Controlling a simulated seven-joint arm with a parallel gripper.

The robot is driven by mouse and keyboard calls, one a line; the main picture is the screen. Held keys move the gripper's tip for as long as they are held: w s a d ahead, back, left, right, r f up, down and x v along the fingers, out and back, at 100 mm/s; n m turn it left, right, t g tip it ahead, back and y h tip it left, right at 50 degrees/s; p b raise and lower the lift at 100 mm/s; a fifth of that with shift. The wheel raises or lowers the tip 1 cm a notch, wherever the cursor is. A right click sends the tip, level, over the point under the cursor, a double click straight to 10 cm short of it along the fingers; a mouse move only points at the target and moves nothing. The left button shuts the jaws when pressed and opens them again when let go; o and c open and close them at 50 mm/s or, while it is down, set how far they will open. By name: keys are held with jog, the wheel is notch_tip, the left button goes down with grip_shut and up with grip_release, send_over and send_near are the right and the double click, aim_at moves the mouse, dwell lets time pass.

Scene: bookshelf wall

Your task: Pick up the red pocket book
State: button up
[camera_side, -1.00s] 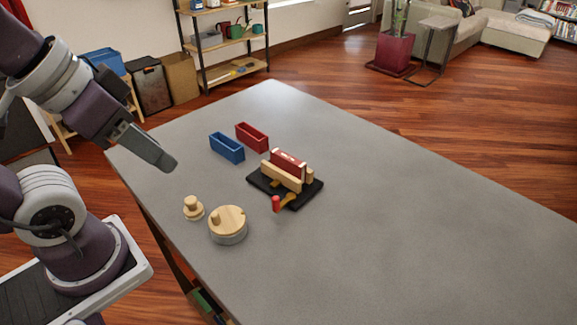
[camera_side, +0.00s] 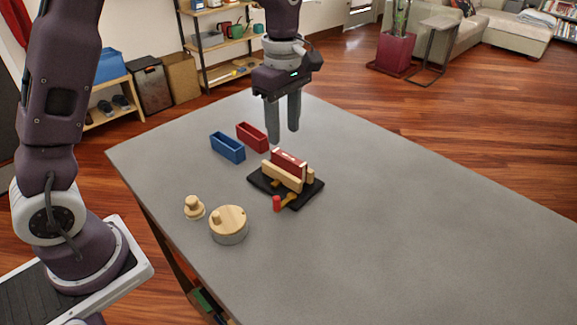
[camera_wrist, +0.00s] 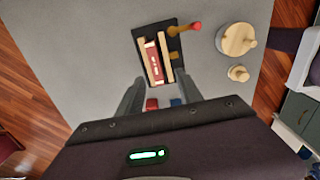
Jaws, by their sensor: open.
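The red pocket book (camera_side: 289,161) stands upright between light wooden blocks on a black base (camera_side: 309,196). In the wrist view the red book (camera_wrist: 151,60) lies in a slot beside the wooden strips, with pale lettering on its edge. My gripper (camera_side: 283,137) points down, open and empty, above and behind the book. In the wrist view my gripper's fingers (camera_wrist: 149,90) show on both sides below the book, apart from it. The book's lower part is hidden by the front wooden block (camera_side: 281,177).
A blue bin (camera_side: 227,149) and a red bin (camera_side: 252,137) stand left of the base. A red-tipped wooden piece (camera_side: 277,203) lies at its front edge. A round lidded box (camera_side: 229,225) and a small wooden knob piece (camera_side: 194,208) stand nearer. The table's right side is clear.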

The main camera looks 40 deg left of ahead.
aim_at(288, 156)
jog(key=f, duration=0.4)
jog(key=w+f, duration=0.1)
jog(key=f, duration=0.2)
jog(key=shift+d, duration=0.25)
grip_shut()
